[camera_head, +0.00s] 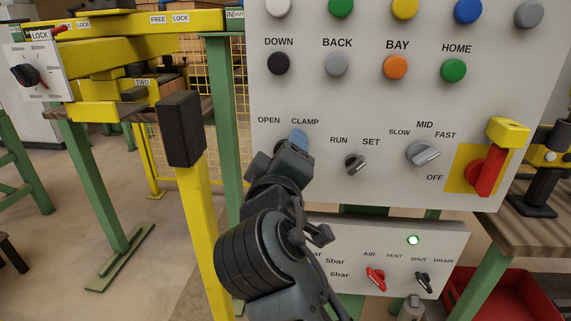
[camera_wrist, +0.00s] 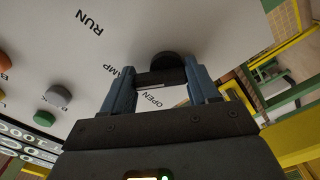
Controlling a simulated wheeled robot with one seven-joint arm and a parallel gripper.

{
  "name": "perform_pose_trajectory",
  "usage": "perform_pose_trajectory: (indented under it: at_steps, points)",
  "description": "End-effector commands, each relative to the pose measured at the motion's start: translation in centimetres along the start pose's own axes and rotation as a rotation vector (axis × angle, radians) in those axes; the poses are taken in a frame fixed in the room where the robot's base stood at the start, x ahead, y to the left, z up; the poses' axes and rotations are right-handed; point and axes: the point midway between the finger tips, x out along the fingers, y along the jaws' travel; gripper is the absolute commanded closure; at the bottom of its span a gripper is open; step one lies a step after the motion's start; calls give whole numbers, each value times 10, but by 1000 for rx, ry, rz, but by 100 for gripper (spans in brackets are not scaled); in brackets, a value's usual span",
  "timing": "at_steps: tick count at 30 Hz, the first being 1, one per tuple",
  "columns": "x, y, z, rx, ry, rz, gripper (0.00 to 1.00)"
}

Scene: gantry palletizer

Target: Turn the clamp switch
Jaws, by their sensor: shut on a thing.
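The clamp switch sits below the OPEN and CLAMP labels on the grey control panel (camera_head: 320,105). In the head view my gripper covers most of it. In the wrist view its round dark base (camera_wrist: 172,61) shows just beyond the fingertips, with a dark bar between the fingers. My gripper (camera_head: 298,138) is at the panel, its blue fingers shut on the switch; it also shows in the wrist view (camera_wrist: 162,80). The exact angle of the switch handle is hard to tell.
To the right are the RUN/SET knob (camera_head: 355,165), the speed knob (camera_head: 423,153) and a red OFF handle (camera_head: 487,172). Buttons, including a black one (camera_head: 278,63), sit above. A yellow post (camera_head: 200,225) with a black box (camera_head: 180,128) stands close on the left.

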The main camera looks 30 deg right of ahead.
Motion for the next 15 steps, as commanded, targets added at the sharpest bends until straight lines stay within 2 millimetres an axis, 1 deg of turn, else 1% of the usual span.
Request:
perform_pose_trajectory:
  at_steps: [1,6,15]
  points:
    - [0,-3,2,24,-2,-1,71]
    - [0,-3,3,92,-3,-2,71]
    - [0,-2,3,136,-5,-3,71]
